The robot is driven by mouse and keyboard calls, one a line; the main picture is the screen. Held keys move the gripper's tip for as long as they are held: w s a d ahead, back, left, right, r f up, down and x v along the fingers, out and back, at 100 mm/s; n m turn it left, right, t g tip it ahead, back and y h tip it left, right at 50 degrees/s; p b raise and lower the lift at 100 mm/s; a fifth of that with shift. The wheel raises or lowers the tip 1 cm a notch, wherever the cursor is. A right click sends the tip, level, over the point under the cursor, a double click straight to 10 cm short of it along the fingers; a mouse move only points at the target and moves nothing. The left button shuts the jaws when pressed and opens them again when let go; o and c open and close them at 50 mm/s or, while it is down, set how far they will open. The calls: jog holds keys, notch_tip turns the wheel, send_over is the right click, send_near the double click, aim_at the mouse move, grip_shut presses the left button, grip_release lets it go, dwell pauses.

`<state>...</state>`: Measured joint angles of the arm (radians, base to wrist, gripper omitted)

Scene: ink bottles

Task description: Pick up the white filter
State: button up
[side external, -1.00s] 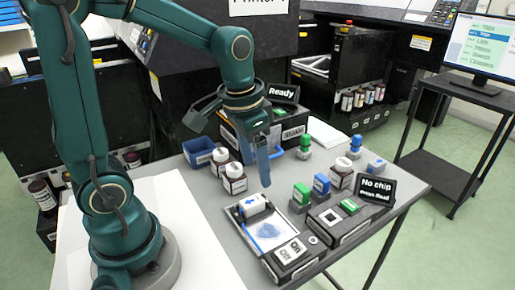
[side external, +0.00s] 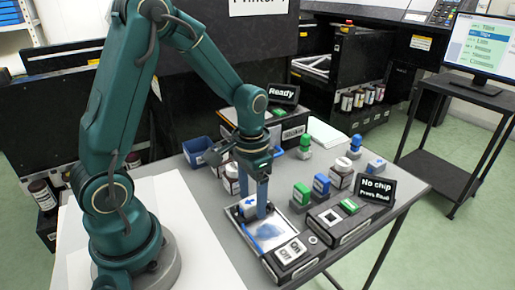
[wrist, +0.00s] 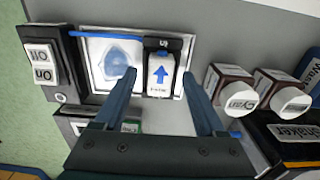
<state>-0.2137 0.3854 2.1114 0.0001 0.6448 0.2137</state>
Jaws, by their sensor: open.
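The white filter (wrist: 160,76) is a small white piece with a blue arrow. It sits in a black holder (wrist: 168,43) at the edge of a white tray with a blue stain (wrist: 116,58). In the side view the filter (side external: 248,208) shows partly behind my gripper's fingers. My gripper (wrist: 158,74) is open and points down, with one fingertip on either side of the filter in the wrist view. Its fingers (side external: 262,208) are low over the tray in the side view. I cannot tell whether they touch the filter.
An On/Off switch box (side external: 290,254) stands in front of the tray. Brown bottles with white caps (wrist: 236,90) stand close beside the gripper. Green and blue stamps (side external: 302,194) and a "No chip" sign (side external: 376,189) are to the right. A blue bin (side external: 196,150) is behind.

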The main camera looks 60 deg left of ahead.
grip_shut()
jog(key=shift+r, duration=0.1)
